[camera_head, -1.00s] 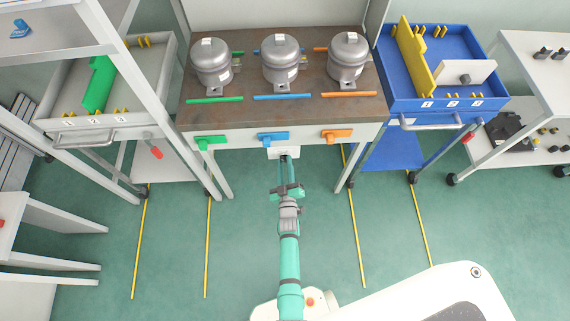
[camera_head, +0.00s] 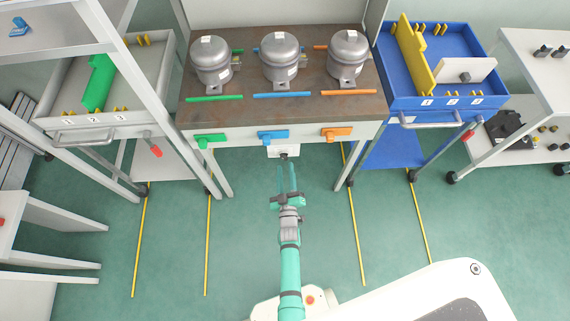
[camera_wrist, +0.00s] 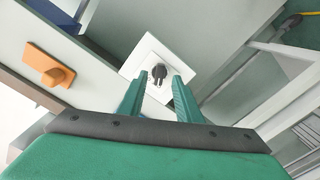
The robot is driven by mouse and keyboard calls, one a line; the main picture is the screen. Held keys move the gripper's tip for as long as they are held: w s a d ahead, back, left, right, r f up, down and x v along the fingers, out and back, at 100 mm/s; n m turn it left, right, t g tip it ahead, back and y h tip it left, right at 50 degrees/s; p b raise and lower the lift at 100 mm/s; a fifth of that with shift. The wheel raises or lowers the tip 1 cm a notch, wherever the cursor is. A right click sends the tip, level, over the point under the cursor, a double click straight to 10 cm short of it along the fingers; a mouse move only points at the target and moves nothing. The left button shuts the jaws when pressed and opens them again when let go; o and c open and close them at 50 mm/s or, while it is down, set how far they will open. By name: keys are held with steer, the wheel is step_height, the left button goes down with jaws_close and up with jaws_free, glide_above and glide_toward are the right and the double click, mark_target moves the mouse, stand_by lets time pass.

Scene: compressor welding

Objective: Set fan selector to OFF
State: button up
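The fan selector is a dark knob (camera_wrist: 160,71) on a white square plate (camera_wrist: 155,62), with small marks on the plate too small to read. In the head view the white plate (camera_head: 274,151) hangs below the front edge of the workbench, around the middle. My gripper (camera_wrist: 159,78) is open, its two green fingers to the left and right of the knob with visible gaps. In the head view my gripper (camera_head: 285,165) is just in front of the plate. Which setting the knob points to cannot be read.
Green (camera_head: 211,140), blue (camera_head: 273,136) and orange (camera_head: 336,134) handles sit along the bench front above the plate. Three grey compressors stand on the bench top (camera_head: 230,113). A blue cart (camera_head: 445,104) is at right, a grey cart (camera_head: 100,122) at left.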

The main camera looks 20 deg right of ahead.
steer(key=v, duration=0.7)
stand_by(0.3)
stand_by(0.3)
steer(key=s+a+r+m+g+y, duration=0.1)
steer(key=s+a+r, duration=0.4)
steer(key=s, duration=0.3)
steer(key=s+a+r+y, duration=0.2)
steer(key=s+a+r, duration=0.25)
steer(key=s, duration=0.25)
steer(key=s+a+r+m+y, duration=0.1)
steer(key=s+r, duration=0.3)
steer(key=r, duration=0.5)
steer(key=s+a+r+m+g+y, duration=0.1)
steer(key=s+a+r, duration=0.2)
steer(key=r, duration=0.6)
steer(key=v, duration=0.2)
steer(key=shift+s+f, duration=0.3)
steer(key=shift+s, duration=0.05)
steer(key=shift+a, duration=0.15)
stand_by(0.5)
